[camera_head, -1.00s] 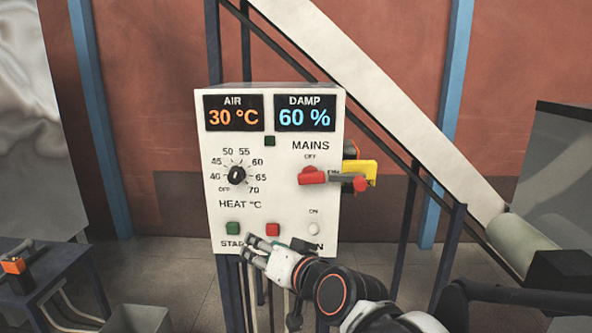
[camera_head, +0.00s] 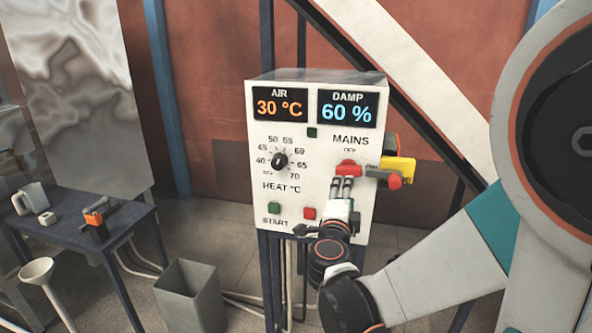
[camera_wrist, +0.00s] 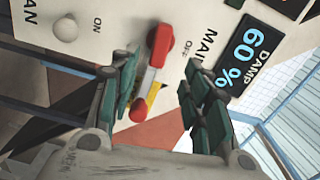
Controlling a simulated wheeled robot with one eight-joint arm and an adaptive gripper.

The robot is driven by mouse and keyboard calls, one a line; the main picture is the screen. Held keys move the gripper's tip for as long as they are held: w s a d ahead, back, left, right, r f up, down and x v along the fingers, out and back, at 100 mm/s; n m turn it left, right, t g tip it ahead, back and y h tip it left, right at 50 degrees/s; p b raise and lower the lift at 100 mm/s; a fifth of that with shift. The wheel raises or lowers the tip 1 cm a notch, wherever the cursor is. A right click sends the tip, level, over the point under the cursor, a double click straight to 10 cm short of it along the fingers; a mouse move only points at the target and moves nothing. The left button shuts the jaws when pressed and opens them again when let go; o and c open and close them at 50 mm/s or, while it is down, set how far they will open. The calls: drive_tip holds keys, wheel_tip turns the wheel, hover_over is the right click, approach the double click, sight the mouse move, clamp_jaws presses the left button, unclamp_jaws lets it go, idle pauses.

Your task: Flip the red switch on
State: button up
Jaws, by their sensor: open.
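The red MAINS switch (camera_head: 348,169) is on the upper right of the white control panel (camera_head: 262,195). Its grey lever runs to the right and ends in a red knob (camera_head: 395,181). OFF is marked above the switch. My gripper (camera_head: 343,183) is open, its fingertips just below the red pivot block. In the wrist view, the switch's red block (camera_wrist: 160,45) and red knob (camera_wrist: 138,110) lie in the gap between the fingers of my gripper (camera_wrist: 158,73). I cannot tell whether the fingers touch the lever. My gripper hides the ON label in the head view.
A yellow part (camera_head: 399,164) sits behind the lever at the panel's right side. A heat dial (camera_head: 280,160), a green button (camera_head: 274,208) and a red button (camera_head: 309,213) are on the panel. A grey bin (camera_head: 190,295) and a blue table (camera_head: 75,225) stand left.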

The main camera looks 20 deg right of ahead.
sight(348, 174)
drive_tip(key=x, duration=1.1)
drive_tip(key=shift+w+d, duration=0.1)
drive_tip(key=shift+d, duration=0.05)
clamp_jaws()
